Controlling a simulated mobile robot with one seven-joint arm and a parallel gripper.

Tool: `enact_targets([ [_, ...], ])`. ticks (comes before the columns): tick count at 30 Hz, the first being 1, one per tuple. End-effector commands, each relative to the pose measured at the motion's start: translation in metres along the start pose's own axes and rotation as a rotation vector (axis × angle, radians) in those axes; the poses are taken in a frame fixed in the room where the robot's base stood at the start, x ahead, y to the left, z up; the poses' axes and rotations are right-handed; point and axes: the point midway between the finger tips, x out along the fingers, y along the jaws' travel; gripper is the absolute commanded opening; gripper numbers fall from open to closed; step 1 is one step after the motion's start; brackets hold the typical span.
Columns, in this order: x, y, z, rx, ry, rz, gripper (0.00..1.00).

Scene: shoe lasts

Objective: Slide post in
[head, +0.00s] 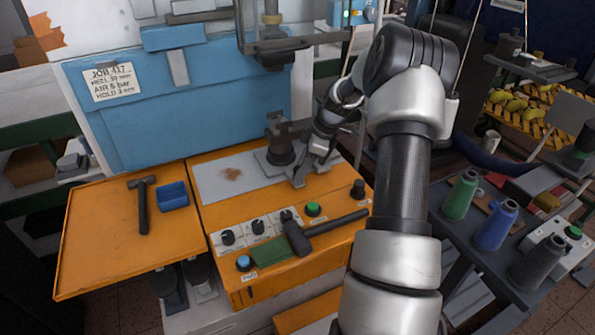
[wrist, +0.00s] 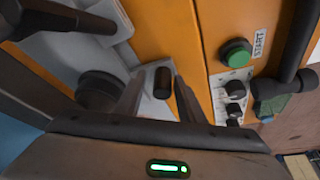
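The dark post (head: 281,150) stands upright on a square grey base on the machine's light grey bed plate (head: 222,182), below the overhead press head (head: 272,45). My gripper (head: 300,180) reaches down to the right front of the post, over the front edge of the plate. In the wrist view my gripper (wrist: 160,100) is open, with its two fingers apart. A short black peg or handle (wrist: 162,82) shows between them, with visible gaps at its sides. A dark round part, probably the post's foot (wrist: 100,90), is left of the fingers. Contact cannot be told.
The orange front panel holds a green start button (head: 313,209), several black knobs (head: 257,227) and a blue button (head: 244,263). Thread cones (head: 495,226) stand right.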

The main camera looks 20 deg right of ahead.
Motion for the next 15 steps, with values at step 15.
enact_targets([
  [15, -0.019, -0.001, -0.003, -0.003, 0.003, -0.002, 0.4],
])
